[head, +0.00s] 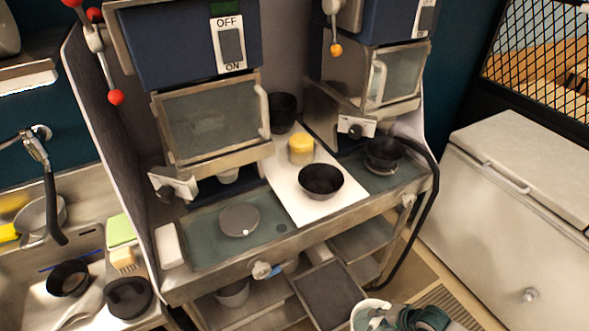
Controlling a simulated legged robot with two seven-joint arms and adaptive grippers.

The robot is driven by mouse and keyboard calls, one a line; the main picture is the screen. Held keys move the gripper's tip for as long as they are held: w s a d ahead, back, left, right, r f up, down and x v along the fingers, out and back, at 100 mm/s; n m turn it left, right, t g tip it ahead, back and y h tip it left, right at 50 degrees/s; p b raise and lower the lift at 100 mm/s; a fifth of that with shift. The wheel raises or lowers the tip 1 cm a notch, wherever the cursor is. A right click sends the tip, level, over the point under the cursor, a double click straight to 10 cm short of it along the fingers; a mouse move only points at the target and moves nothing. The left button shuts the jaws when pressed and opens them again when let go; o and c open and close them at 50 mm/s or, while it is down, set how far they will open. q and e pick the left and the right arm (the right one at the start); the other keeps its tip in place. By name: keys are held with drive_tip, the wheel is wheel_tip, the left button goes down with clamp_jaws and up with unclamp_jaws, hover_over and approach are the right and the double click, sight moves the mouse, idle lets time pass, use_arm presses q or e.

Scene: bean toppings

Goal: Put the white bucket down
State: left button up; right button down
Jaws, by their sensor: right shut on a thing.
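The white bucket (359,313) is at the bottom edge of the head view, in front of the steel counter and its lower shelves. Only its rim and upper part show; the rest is cut off by the frame. My right gripper (388,321) is at the bucket's right side, shut on it at the rim. The bucket appears held in front of the lower shelf, and whether its base touches anything is hidden. My left gripper is not in view.
The counter above holds a black bowl (321,180), a yellow-topped jar (301,148) and a round grey lid (239,219). A white chest (520,190) stands at right, beside a floor grate (455,304).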

drive_tip(key=w+a+r+n+g+y, duration=0.1)
drive_tip(key=w+a+r+n+g, duration=0.1)
drive_tip(key=w+a+r+n, duration=0.2)
drive_tip(key=w+a+r+n+g+y, duration=0.1)
drive_tip(key=w+a+r+n+g, duration=0.2)
drive_tip(key=r, duration=0.7)
drive_tip(key=shift+w+a+r+n, duration=0.15)
drive_tip(key=shift+w+a+n, duration=0.95)
drive_tip(key=shift+w+n, duration=0.45)
drive_tip(key=shift+a, duration=0.2)
drive_tip(key=shift+d, duration=0.15)
